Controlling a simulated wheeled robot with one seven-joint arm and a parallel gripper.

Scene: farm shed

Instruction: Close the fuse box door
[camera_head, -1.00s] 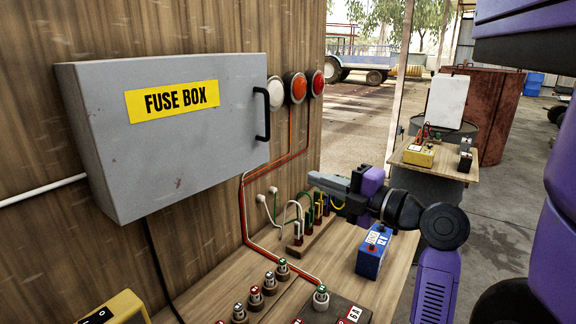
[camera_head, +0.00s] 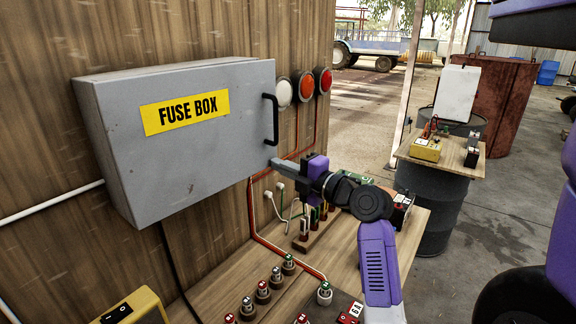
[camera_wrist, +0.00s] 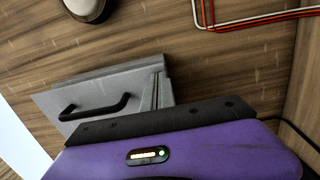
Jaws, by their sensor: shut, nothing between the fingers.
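The grey fuse box (camera_head: 125,150) hangs on the wooden wall at the left in the head view. Its front door (camera_head: 200,150) has a yellow FUSE BOX label (camera_head: 185,112) and a black handle (camera_head: 271,118) near its right edge. The door looks flat against the box; whether a small gap is left cannot be told. My gripper (camera_head: 274,163) is shut and empty. Its tips are at the door's lower right corner, below the handle; contact is unclear. The wrist view shows the grey door (camera_wrist: 75,100) and handle (camera_wrist: 95,108) just beyond my gripper (camera_wrist: 156,92).
White, orange and red round lamps (camera_head: 304,85) sit on the wall right of the box. The wooden bench (camera_head: 345,250) below carries several terminals (camera_head: 263,291) and wires. A yellow switch box (camera_head: 135,308) is at lower left. A barrel table (camera_head: 437,160) stands at right.

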